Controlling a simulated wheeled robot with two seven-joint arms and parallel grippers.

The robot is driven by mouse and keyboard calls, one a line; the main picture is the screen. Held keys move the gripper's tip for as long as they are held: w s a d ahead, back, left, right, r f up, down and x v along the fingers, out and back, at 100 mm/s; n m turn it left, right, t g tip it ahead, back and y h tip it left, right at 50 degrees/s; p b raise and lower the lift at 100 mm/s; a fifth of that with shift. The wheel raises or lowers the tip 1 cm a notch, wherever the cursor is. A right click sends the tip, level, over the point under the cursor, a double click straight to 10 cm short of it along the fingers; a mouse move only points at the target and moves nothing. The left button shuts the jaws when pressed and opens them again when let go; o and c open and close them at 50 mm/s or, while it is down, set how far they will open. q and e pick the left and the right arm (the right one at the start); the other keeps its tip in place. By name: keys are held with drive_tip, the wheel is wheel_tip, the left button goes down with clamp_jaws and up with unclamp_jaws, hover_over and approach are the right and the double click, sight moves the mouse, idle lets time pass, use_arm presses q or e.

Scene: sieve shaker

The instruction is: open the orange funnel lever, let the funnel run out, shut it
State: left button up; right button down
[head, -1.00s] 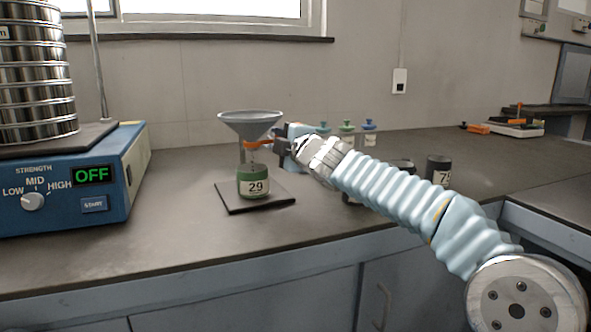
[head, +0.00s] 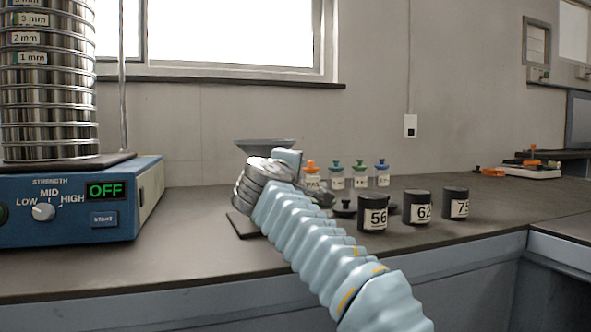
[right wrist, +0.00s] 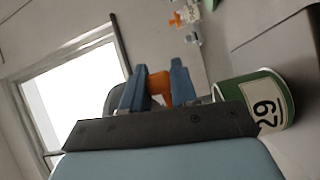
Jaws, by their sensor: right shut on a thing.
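The grey funnel (head: 265,145) shows only its upper cone in the head view; my right arm covers the rest. My right gripper (right wrist: 158,75) is shut on the orange lever (right wrist: 160,88), which sits between its two blue fingers in the right wrist view. In the head view the wrist hides the lever and the fingers. I cannot tell whether the lever is open or shut, or whether anything flows. The green jar labelled 29 (right wrist: 268,100) stands just right of the fingers in the right wrist view. My left gripper is not in view.
A blue shaker base reading OFF (head: 82,200) carries a sieve stack (head: 48,90) at left. Black cups labelled 56 (head: 373,213), 62 (head: 417,207) and 75 (head: 456,203) stand right of my arm. Several small bottles with coloured tops (head: 336,178) stand behind. A dark pad (head: 240,224) lies below the funnel.

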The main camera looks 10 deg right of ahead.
drive_tip(key=shift+s+m+h, duration=0.1)
drive_tip(key=shift+m+h, duration=0.2)
drive_tip(key=shift+h, duration=0.1)
drive_tip(key=c, duration=0.9)
unclamp_jaws()
drive_tip(key=shift+b+v, duration=1.3)
drive_tip(key=shift+v, duration=5.6)
drive_tip(key=shift+a+r, duration=0.1)
